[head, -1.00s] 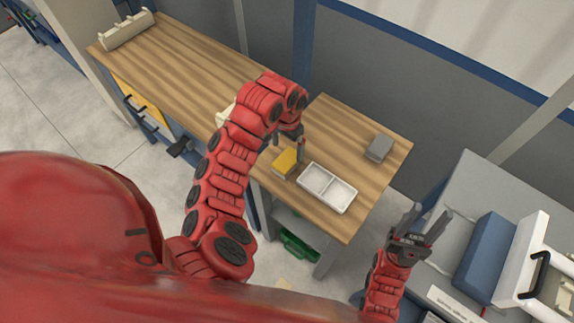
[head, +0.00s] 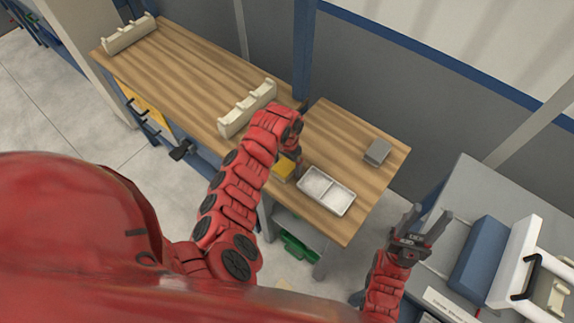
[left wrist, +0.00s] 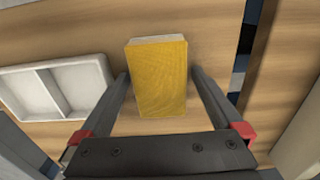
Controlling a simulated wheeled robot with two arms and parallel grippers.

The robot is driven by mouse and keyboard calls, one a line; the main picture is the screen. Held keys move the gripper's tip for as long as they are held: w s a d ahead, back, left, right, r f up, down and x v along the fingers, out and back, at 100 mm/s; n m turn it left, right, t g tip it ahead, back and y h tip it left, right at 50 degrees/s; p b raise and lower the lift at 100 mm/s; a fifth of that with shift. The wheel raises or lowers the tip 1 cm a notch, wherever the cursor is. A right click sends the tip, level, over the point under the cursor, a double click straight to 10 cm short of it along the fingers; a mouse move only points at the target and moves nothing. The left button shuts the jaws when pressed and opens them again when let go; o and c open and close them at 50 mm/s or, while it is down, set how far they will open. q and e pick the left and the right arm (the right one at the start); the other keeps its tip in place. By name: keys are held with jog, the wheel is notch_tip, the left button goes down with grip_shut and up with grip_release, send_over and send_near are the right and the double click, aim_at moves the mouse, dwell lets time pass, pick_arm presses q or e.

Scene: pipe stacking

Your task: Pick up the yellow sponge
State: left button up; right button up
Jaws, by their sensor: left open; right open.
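The yellow sponge (head: 283,169) lies on the small wooden table, partly hidden by my left arm in the head view. In the left wrist view the sponge (left wrist: 160,82) shows a yellow face and a whitish end. My left gripper (head: 296,172) is open above it. In the left wrist view the fingers of this gripper (left wrist: 160,72) are on either side of the sponge, with a gap on both sides. Whether the fingertips reach down to the table is hard to tell. My right gripper (head: 427,219) is open and empty, beyond the table's right side.
A white two-part tray (head: 326,190) lies just right of the sponge; it also shows in the left wrist view (left wrist: 52,88). A grey block (head: 376,152) lies at the table's right. A cream notched rack (head: 247,107) stands on the longer bench (head: 185,70). A blue block (head: 482,252) lies at right.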

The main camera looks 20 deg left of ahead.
aim_at(285, 174)
pick_arm(q)
jog(key=shift+c, duration=0.2)
jog(key=c, duration=1.2)
jog(key=shift+r, duration=0.2)
jog(key=shift+r+b, duration=0.6)
jog(key=shift+w+r+b, duration=0.1)
jog(key=shift+r+b, duration=0.4)
jog(key=shift+r, duration=0.15)
jog(key=s, duration=0.2)
jog(key=s+d, duration=0.1)
jog(key=s+r, duration=0.1)
jog(key=s, duration=0.1)
jog(key=shift+s+d+b, duration=0.15)
jog(key=shift+s+b, duration=0.15)
jog(key=shift+s, duration=0.05)
jog(key=s+d, duration=0.1)
jog(key=s, duration=0.2)
jog(key=s+p, duration=0.1)
jog(key=s, duration=0.2)
jog(key=s+d+r, duration=0.1)
jog(key=s, duration=0.3)
jog(key=shift+d, duration=0.35)
